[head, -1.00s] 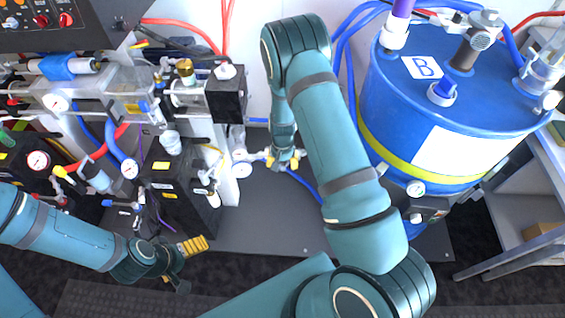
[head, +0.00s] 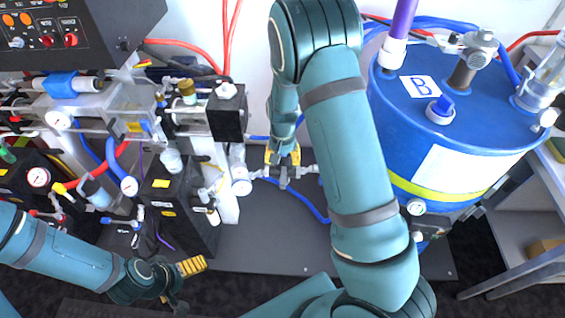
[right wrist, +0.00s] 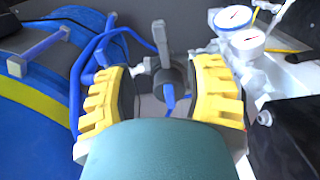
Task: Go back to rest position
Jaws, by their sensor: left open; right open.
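My right gripper (head: 283,158) is in the middle of the head view, at the end of the arm that reaches up and folds down again. In the right wrist view its yellow-padded fingers (right wrist: 163,100) are spread apart and empty. A valve with a grey handle (right wrist: 162,50) on a pipe shows between and beyond the fingers; I cannot tell whether they touch it. My left gripper (head: 184,285) is low at the left of the head view, clear of the machine. One yellow pad shows, its jaws are partly hidden, and nothing shows in it.
A blue drum (head: 450,130) marked B stands right of the right arm. A black pump block (head: 180,215) and gauges stand at the left. A control panel (head: 70,25) is top left. Blue hoses run behind the right gripper. The grey base plate (head: 270,240) is bare in front.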

